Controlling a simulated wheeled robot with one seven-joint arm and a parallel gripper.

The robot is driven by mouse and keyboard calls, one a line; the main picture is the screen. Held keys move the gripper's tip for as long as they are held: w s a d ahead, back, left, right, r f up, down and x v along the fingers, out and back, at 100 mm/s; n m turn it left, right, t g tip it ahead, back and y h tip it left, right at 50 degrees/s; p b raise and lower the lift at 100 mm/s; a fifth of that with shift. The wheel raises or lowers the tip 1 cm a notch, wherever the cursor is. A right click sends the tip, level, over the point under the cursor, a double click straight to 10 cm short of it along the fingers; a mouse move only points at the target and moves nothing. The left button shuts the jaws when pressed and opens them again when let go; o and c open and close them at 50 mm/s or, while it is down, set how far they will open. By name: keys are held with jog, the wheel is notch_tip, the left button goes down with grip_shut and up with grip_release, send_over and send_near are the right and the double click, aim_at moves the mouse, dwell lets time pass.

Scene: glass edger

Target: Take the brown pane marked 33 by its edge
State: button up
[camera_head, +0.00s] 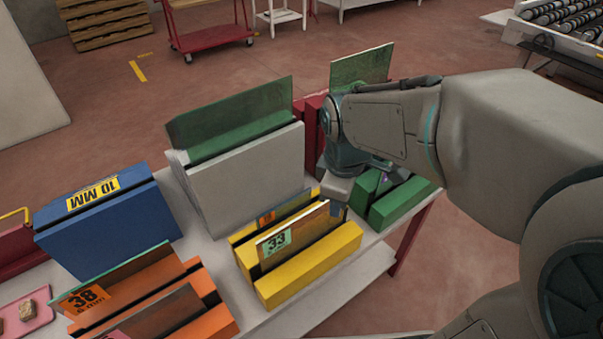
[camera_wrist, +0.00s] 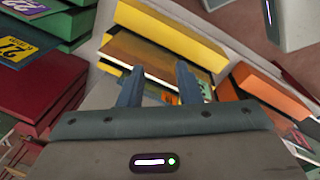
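The brown pane marked 33 (camera_head: 293,235) stands on edge in the yellow rack (camera_head: 318,267), its green label facing my head camera. In the wrist view the brown pane (camera_wrist: 158,52) lies just beyond my fingertips, its pale edge running across behind them. My gripper (camera_wrist: 160,66) is open, its two fingers apart with nothing visibly held between them. I cannot tell whether the fingers touch the pane.
A second pane with an orange label (camera_head: 267,217) stands just behind in the same rack. A green rack (camera_head: 402,202) is close on the right, a tall white rack (camera_head: 250,180) behind, and an orange rack (camera_head: 205,285) at front left. A blue block (camera_head: 110,225) stands left.

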aim_at(304, 221)
jog(key=w+a+n+g+p, duration=0.15)
jog(key=w+a+n, duration=0.4)
jog(key=n, duration=0.55)
jog(key=shift+n, duration=0.4)
jog(key=shift+s+a+f+p, duration=0.15)
jog(key=shift+f+p, duration=0.1)
jog(key=shift+f, duration=2.15)
jog(key=shift+s+a+f+p, duration=0.15)
jog(key=shift+f+p, duration=0.1)
jog(key=shift+f, duration=2.15)
jog(key=shift+a+f+p, duration=0.15)
jog(key=shift+f+p, duration=0.1)
jog(key=shift+f, duration=2.15)
jog(key=shift+r, duration=0.1)
grip_shut()
